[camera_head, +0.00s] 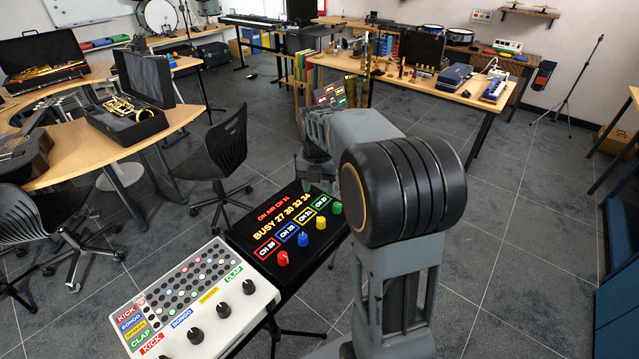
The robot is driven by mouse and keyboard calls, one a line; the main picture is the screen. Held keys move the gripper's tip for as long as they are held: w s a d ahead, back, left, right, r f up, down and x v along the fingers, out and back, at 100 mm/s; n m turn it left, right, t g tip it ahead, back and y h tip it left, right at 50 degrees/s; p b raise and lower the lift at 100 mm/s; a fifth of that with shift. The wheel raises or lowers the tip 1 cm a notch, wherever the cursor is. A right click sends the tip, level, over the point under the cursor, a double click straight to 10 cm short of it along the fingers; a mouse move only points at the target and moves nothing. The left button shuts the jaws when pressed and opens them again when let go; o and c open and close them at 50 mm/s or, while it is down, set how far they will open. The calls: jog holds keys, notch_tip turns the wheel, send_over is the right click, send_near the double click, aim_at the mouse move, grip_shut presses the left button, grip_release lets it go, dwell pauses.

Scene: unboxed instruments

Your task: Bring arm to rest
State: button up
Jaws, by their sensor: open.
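My arm stands bent at the centre right, its large dark joint nearest the camera. My gripper (318,178) points down above the far edge of a black panel. Its fingers are small and partly hidden by my arm. They look apart, with nothing seen between them. The black panel (262,226) shows lit text and red, blue, yellow and green knobs. I cannot tell whether the fingers touch it.
A white drum-pad device (195,292) with black knobs lies left of the black panel. A black chair (217,158) stands behind. A wooden table (408,82) with instruments is at the back, and a trumpet case (128,112) sits on the left table. Open floor lies right.

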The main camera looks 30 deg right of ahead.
jog(key=shift+r, duration=0.2)
dwell(0.5)
jog(key=s+a+m+t, duration=0.2)
jog(key=s+a+m, duration=0.2)
jog(key=s+m, duration=0.4)
jog(key=s+a+m+t, duration=0.2)
jog(key=s+a+m, duration=0.3)
jog(key=m, duration=1.5)
jog(key=shift+s+r, duration=0.15)
jog(key=shift+s, duration=1.55)
